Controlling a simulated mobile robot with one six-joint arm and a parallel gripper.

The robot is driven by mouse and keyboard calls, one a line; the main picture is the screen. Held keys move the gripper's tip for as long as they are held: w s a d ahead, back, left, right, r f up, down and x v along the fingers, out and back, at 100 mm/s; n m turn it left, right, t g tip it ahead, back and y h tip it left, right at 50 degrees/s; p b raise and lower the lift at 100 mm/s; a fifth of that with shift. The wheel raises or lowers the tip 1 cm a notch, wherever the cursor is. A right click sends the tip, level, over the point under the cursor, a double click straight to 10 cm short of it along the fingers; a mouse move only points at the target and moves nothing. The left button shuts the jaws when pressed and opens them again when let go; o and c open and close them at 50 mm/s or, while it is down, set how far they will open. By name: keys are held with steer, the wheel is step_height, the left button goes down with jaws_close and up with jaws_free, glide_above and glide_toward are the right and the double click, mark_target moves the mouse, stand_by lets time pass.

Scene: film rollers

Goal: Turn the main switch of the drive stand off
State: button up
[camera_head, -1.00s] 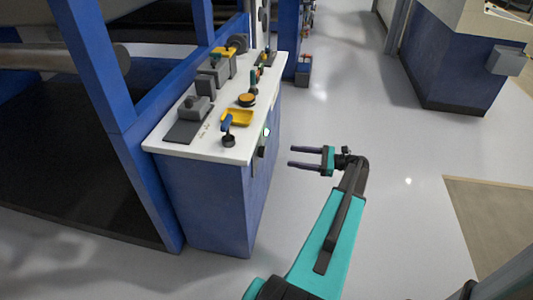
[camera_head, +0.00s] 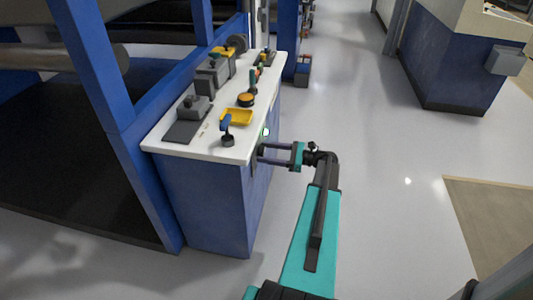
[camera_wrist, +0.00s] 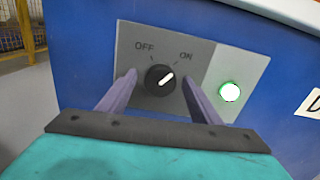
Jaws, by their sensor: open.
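The main switch (camera_wrist: 160,79) is a round black knob on a grey plate (camera_wrist: 138,48) on the blue side of the drive stand (camera_head: 205,205). Its white pointer line tilts up and right, toward the ON mark. OFF is printed to the upper left. A green lamp (camera_wrist: 230,92) glows to the right of the knob. My gripper (camera_wrist: 164,86) is open, with one finger on each side of the knob; whether they touch it I cannot tell. In the head view, my gripper (camera_head: 259,153) reaches the stand's right side, and its fingertips partly cover the switch.
The stand's white top (camera_head: 245,123) holds a yellow tray (camera_head: 237,117), a blue-handled part (camera_head: 226,126) and several grey blocks. A blue frame post (camera_head: 95,75) rises at the left. The grey floor (camera_head: 375,180) right of my arm is clear.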

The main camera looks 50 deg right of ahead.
steer(key=shift+c, duration=0.4)
steer(key=c, duration=1)
steer(key=shift+o, duration=0.2)
steer(key=shift+w, duration=0.1)
steer(key=shift+a+n, duration=0.1)
steer(key=shift+n, duration=0.3)
steer(key=shift+f+n+b, duration=0.1)
steer(key=shift+n+b, duration=3.5)
steer(key=shift+n, duration=3.1)
steer(key=o, duration=1)
